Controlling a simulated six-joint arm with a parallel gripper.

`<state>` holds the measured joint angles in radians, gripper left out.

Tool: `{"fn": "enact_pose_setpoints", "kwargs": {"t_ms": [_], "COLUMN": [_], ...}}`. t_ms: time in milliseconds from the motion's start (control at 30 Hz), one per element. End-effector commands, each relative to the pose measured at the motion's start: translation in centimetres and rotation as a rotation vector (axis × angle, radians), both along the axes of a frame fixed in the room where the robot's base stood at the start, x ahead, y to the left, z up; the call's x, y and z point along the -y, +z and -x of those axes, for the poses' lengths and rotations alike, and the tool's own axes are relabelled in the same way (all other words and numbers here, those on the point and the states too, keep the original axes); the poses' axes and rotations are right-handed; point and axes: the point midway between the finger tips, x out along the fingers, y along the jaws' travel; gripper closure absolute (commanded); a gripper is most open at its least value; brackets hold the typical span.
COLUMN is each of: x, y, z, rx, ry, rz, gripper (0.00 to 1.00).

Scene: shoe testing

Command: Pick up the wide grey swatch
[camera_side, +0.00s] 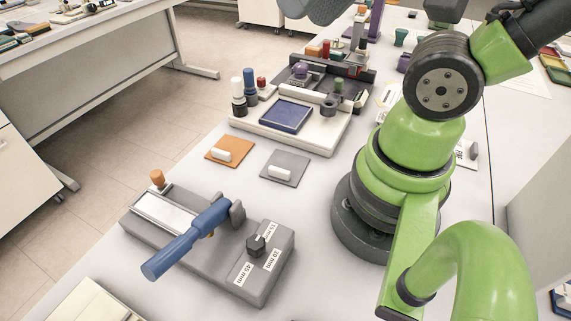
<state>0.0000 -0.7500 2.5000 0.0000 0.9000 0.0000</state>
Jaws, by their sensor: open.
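The grey swatch (294,161) is a flat square lying on the white table near the middle of the side view. A small white block-shaped grip sits on top of it. An orange swatch (240,145) with a similar white grip lies just to its left, a little apart. My green arm stands to the right of the grey swatch, apart from it. My gripper is not visible in this view, so I cannot see where it is relative to the swatch.
A grey cutting device (205,266) with a blue lever (183,243) stands in front of the swatches. Bare table surrounds the grey swatch.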

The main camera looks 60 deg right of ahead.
Motion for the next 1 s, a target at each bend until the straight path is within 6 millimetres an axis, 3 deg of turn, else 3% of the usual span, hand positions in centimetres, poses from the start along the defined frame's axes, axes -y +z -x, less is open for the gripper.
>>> {"fn": "enact_pose_setpoints", "kwargs": {"t_ms": [400, 567, 800, 1000], "x": [0.0, 0.5, 2.0, 2.9], "y": [-0.1, -1.6, -7.9, -14.3], "z": [-0.1, -1.5, -5.1, -6.0], "rx": [-0.004, -0.071, -0.277, -0.442], "ry": [0.002, 0.019, 0.118, 0.249], "rz": [0.003, 0.048, 0.183, 0.265], "gripper": [0.58, 0.58, 0.58, 0.58]}}
